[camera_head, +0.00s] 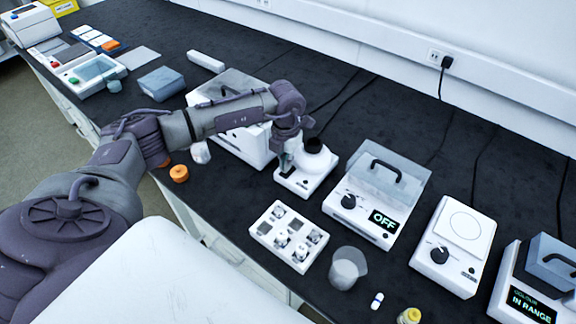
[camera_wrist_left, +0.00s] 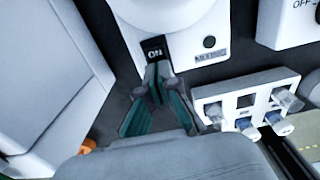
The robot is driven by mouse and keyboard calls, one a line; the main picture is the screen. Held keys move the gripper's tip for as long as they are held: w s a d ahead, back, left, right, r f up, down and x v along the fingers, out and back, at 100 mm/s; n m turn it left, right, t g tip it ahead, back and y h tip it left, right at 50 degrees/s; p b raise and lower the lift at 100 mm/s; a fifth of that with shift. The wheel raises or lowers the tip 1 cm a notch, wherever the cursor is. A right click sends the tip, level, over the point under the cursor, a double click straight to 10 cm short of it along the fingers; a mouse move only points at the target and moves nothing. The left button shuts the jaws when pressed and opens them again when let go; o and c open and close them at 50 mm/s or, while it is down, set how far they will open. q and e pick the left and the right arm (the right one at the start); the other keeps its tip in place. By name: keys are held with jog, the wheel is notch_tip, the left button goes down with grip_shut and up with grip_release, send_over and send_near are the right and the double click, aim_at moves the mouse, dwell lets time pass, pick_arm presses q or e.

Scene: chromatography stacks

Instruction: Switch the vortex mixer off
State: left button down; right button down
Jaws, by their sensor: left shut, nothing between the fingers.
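The vortex mixer (camera_head: 318,180) is a small white unit with a round cup head, standing on the black bench in the middle of the head view. In the left wrist view the mixer (camera_wrist_left: 187,55) fills the top, with a black switch (camera_wrist_left: 154,45) reading ON and a label reading MIXING. My left gripper (camera_head: 285,163) is shut and empty at the mixer's front left. In the wrist view its fingertips (camera_wrist_left: 158,70) sit right below the switch; I cannot tell whether they touch it. My right gripper is not in view.
A white rack with several vials (camera_head: 290,236) stands in front of the mixer. A lidded device reading OFF (camera_head: 358,218) is to its right, then a white plate device with a knob (camera_head: 455,247). A large white box (camera_head: 248,148) stands close on the left. An orange cap (camera_head: 179,173) lies near the bench edge.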

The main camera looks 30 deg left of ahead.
pick_arm(q)
jog(key=shift+r+p, duration=1.65)
jog(key=shift+r, duration=1.3)
